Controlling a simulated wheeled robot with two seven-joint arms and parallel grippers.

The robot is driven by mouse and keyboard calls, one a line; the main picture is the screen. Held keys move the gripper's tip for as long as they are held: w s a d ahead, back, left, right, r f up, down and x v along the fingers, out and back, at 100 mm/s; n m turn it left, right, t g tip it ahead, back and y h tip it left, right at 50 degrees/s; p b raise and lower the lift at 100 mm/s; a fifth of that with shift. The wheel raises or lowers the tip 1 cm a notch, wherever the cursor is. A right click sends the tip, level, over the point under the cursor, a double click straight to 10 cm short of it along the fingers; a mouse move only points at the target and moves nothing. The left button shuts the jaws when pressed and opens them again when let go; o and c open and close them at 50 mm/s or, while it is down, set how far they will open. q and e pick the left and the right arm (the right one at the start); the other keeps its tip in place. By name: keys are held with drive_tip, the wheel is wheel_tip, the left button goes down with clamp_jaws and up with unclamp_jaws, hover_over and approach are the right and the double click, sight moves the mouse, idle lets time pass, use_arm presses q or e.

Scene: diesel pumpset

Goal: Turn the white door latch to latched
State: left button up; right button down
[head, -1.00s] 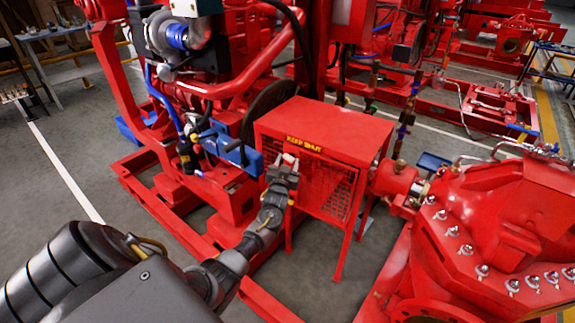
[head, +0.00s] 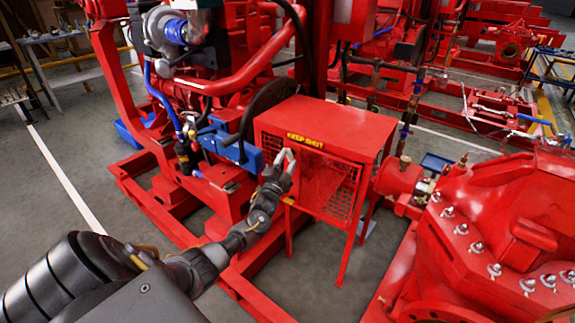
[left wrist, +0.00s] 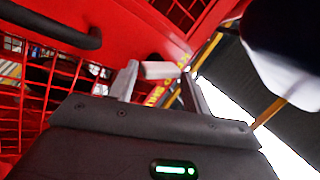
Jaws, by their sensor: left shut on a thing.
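The white door latch (left wrist: 160,70) shows in the left wrist view as a short pale bar between my fingertips, against the red door. My left gripper (left wrist: 163,76) is shut on it, with one finger on each side. In the head view my left gripper (head: 285,157) is at the front of the red mesh-sided box (head: 330,127), just below its yellow KEEP SHUT label (head: 305,142). The fingers hide most of the latch there, and I cannot tell its exact angle. My right gripper is not in view.
A black handle (left wrist: 50,24) is on the red mesh door (left wrist: 40,85) in the left wrist view. A blue bracket (head: 232,148) and the engine stand left of the box. A red pump casing (head: 500,215) stands at the right. Red base rails run along the floor.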

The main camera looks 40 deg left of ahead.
use_arm(q)
drive_tip(key=shift+a+f+m+t+h+b, duration=0.1)
drive_tip(key=shift+m+t+h+b, duration=0.2)
drive_tip(key=shift+m+h, duration=1)
drive_tip(key=shift+a+f+m+t+h+b, duration=0.1)
drive_tip(key=shift+m+h+b, duration=0.3)
drive_tip(key=shift+m, duration=1.7)
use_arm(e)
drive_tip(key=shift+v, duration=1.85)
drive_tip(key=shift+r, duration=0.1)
use_arm(q)
drive_tip(key=o, duration=1)
drive_tip(key=shift+s, duration=0.25)
drive_tip(key=p+v, duration=0.1)
drive_tip(key=v, duration=0.9)
drive_tip(key=shift+s+f, duration=0.15)
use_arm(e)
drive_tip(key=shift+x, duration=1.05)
